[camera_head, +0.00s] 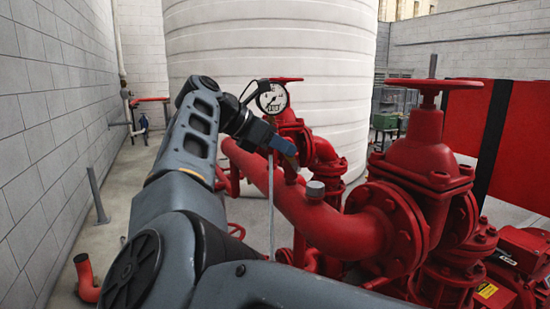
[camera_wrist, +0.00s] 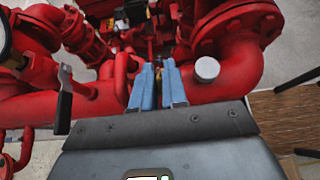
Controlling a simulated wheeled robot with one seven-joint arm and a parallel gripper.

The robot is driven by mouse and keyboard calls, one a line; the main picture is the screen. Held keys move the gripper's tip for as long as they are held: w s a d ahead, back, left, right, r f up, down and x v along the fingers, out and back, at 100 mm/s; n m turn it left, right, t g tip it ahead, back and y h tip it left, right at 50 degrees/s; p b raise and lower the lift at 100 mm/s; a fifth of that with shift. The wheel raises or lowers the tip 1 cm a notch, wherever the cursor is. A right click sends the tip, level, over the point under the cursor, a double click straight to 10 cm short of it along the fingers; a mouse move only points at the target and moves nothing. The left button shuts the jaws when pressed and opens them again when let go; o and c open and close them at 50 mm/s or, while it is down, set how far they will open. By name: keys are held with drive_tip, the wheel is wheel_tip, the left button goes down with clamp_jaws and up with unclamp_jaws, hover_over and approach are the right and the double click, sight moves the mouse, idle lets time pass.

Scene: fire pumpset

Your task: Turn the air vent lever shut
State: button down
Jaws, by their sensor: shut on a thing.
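My gripper (camera_wrist: 157,68) has two blue fingers, nearly parallel with a narrow gap, in the middle of the wrist view. They are shut on a small part between the tips, which I take for the air vent lever; it is mostly hidden and its angle cannot be told. In the head view my gripper (camera_head: 291,158) reaches over the red pipework, just below and right of the round gauge (camera_head: 272,98). In the wrist view a dark handle (camera_wrist: 63,105) hangs left of the fingers, near the gauge (camera_wrist: 4,40), apart from them.
A thick red pipe (camera_head: 335,222) with a grey cap (camera_head: 316,189) runs below and right of my gripper. A large red valve with a handwheel (camera_head: 428,86) stands at the right. A white tank (camera_head: 230,45) stands behind. Open floor lies by the left wall.

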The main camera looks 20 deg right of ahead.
sight(290, 164)
drive_tip(key=a+f+h+b, duration=0.1)
drive_tip(key=f+h+b, duration=0.1)
drive_tip(key=b, duration=0.3)
drive_tip(key=a+f+h+b, duration=0.1)
drive_tip(key=f+h+b, duration=0.1)
drive_tip(key=h+b, duration=0.2)
drive_tip(key=a+f+h+b, duration=0.1)
drive_tip(key=f+h+b, duration=0.1)
drive_tip(key=b, duration=0.6)
drive_tip(key=shift+f+h, duration=0.25)
drive_tip(key=shift+h, duration=0.65)
drive_tip(key=shift+f+h+b, duration=0.15)
drive_tip(key=shift+h+b, duration=0.35)
drive_tip(key=shift+b, duration=0.5)
drive_tip(key=shift+d, duration=0.1)
drive_tip(key=c, duration=1.5)
unclamp_jaws()
drive_tip(key=shift+o, duration=1.3)
drive_tip(key=v, duration=0.7)
drive_tip(key=shift+a+b, duration=0.3)
drive_tip(key=shift+a, duration=0.05)
drive_tip(key=shift+f, duration=0.1)
